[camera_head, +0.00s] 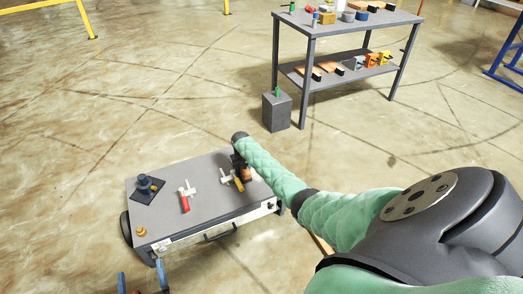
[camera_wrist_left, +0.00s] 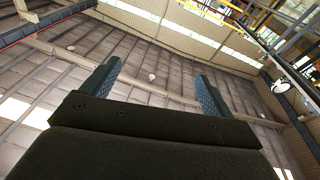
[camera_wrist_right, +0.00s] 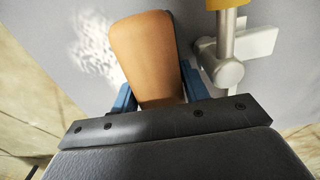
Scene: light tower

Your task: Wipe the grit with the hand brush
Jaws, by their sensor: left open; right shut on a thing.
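The hand brush's orange-brown wooden back (camera_wrist_right: 145,55) is between the blue fingers of my right gripper (camera_wrist_right: 156,82), which is shut on it. The brush's bristles are hidden. In the head view, the brush (camera_head: 246,176) is low over the right part of the grey cart top (camera_head: 205,211); whether it touches cannot be told. A pale speckled patch, seemingly the grit (camera_wrist_right: 92,42), lies on the grey surface left of the brush in the right wrist view. My left gripper (camera_head: 143,281) is open and empty in front of the cart; its wrist view (camera_wrist_left: 157,70) shows only roof between the fingers.
A yellow-and-silver valve-like piece (camera_head: 228,182) is close beside the brush. A red-handled piece (camera_head: 185,200), a dark round fitting (camera_head: 145,184) and an orange knob (camera_head: 141,231) are on the cart. A loaded workbench (camera_head: 340,29) and grey block (camera_head: 277,112) stand behind; floor between is clear.

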